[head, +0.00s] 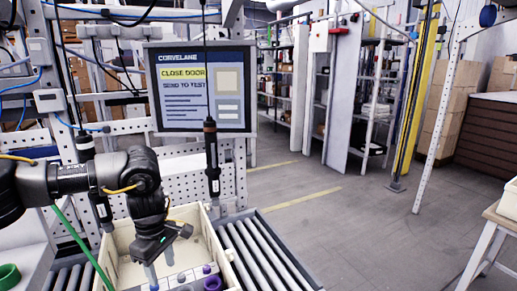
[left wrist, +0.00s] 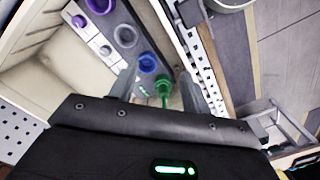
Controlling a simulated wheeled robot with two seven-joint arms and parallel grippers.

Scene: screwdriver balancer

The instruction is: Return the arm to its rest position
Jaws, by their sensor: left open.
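My left arm comes in from the left in the head view. Its gripper (head: 161,262) points down over the cream crate (head: 215,248), with its fingers apart. In the left wrist view the open gripper (left wrist: 160,75) shows nothing clamped between its fingers. A blue round part (left wrist: 147,63) and a green part (left wrist: 163,88) show beyond and between the fingers; whether the fingers touch them I cannot tell. A black screwdriver (head: 211,160) hangs upright on a cable, to the right of the gripper. My right gripper is in neither view.
The crate stands on a roller conveyor (head: 262,255) and holds purple and grey parts. A monitor (head: 200,88) reading "CLOSE DOOR" stands behind. A green ring (head: 9,276) lies at the lower left. The floor (head: 350,215) to the right is clear.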

